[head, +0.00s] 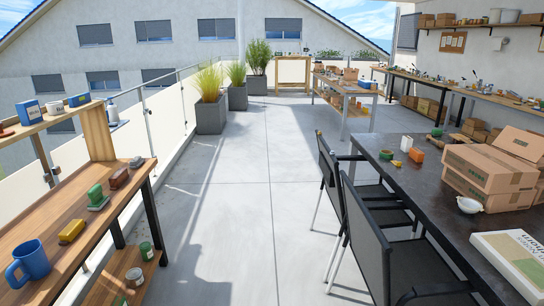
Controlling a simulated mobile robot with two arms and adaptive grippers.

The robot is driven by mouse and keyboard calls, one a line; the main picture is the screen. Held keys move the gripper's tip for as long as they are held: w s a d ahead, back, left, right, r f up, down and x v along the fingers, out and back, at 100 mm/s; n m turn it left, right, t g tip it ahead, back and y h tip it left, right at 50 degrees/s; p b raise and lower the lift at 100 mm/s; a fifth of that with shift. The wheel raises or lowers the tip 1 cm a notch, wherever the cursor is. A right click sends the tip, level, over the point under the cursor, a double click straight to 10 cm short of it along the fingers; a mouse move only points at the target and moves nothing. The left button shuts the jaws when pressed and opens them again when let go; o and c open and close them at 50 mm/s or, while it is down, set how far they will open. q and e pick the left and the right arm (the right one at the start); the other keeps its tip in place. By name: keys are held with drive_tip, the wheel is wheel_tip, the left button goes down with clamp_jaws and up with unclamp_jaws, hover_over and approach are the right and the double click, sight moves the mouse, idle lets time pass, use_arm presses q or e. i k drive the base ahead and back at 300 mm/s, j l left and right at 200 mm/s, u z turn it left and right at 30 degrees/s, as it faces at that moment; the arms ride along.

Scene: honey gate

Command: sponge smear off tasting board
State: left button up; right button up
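Neither of my grippers is in view. A yellow block (71,231), which may be a sponge, lies on the wooden bench at the left. An upright orange block (416,155) stands on the dark table at the right; I cannot tell if it is a sponge. A small yellow piece (397,163) lies beside it. I cannot make out a tasting board or a smear in this view.
The wooden bench (50,258) also holds a blue mug (29,262), a green block (95,195) and a red-brown block (119,178). The central floor (225,220) is clear.

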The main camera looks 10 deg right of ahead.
sight(436, 131)
drive_tip(key=i, duration=1.8)
drive_tip(key=i+z, duration=0.1)
drive_tip(key=i, duration=0.75)
drive_tip(key=i+z, duration=0.15)
drive_tip(key=i, duration=0.75)
drive_tip(key=i+j, duration=0.1)
drive_tip(key=i, duration=1.65)
drive_tip(key=i+z, duration=0.8)
drive_tip(key=i+j+z, duration=0.25)
drive_tip(key=i+z, duration=0.2)
drive_tip(key=i+l+z, duration=0.1)
drive_tip(key=z, duration=0.35)
drive_tip(key=i+z, duration=0.45)
drive_tip(key=i+j+z, duration=0.1)
drive_tip(key=z, duration=0.35)
drive_tip(key=i+j+z, duration=0.2)
drive_tip(key=z, duration=0.2)
drive_tip(key=u, duration=0.4)
